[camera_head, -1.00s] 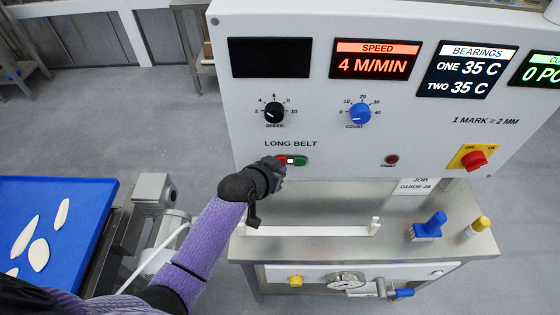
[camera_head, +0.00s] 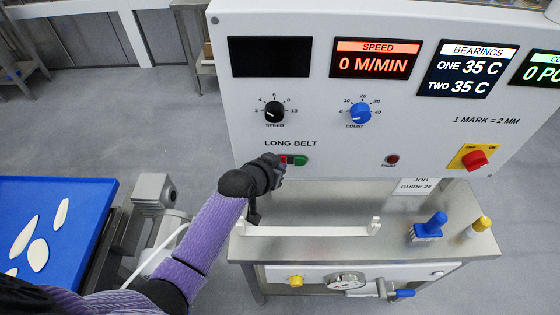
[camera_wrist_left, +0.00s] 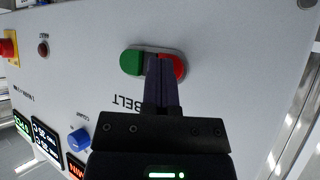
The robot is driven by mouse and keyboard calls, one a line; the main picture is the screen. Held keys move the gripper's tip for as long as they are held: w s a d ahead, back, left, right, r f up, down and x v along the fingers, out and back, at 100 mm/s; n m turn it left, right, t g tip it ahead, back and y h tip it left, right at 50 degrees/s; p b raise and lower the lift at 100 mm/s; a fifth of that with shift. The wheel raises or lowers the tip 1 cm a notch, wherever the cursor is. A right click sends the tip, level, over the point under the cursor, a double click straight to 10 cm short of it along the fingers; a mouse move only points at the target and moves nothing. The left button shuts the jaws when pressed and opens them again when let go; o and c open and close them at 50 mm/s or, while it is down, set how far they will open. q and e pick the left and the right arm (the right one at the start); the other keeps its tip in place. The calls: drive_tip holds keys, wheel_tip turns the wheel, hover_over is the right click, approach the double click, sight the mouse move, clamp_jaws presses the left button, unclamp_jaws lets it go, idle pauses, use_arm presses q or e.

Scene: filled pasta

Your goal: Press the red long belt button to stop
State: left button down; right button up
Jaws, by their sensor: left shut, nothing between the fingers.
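The LONG BELT button pair sits on the white control panel, with a red button (camera_head: 284,159) on the left and a green button (camera_head: 300,160) on the right. My left gripper (camera_head: 277,165) is shut and empty, its tips at the red button and hiding part of it. In the left wrist view the shut fingers (camera_wrist_left: 158,62) overlap the edge of the red button (camera_wrist_left: 174,67), beside the green button (camera_wrist_left: 132,62). I cannot tell whether the tips touch it. The speed display (camera_head: 374,59) reads 0 M/MIN. My right gripper is not in view.
A blue belt (camera_head: 75,240) with several pale pasta pieces lies at the left. A steel shelf (camera_head: 300,250) below the panel holds a blue-handled brush (camera_head: 432,226) and a yellow-capped item (camera_head: 480,227). A red OFF/ON switch (camera_head: 474,158) is at the panel's right.

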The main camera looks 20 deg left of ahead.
use_arm(q)
drive_tip(key=shift+s+d+p, duration=0.25)
drive_tip(key=shift+s+p, duration=0.5)
drive_tip(key=shift+s, duration=0.05)
drive_tip(key=s+p, duration=0.1)
drive_tip(key=s, duration=0.1)
drive_tip(key=s+d+p, duration=0.1)
drive_tip(key=s+p, duration=0.1)
drive_tip(key=shift+s+d, duration=0.15)
drive_tip(key=shift+s, duration=0.25)
idle(0.4)
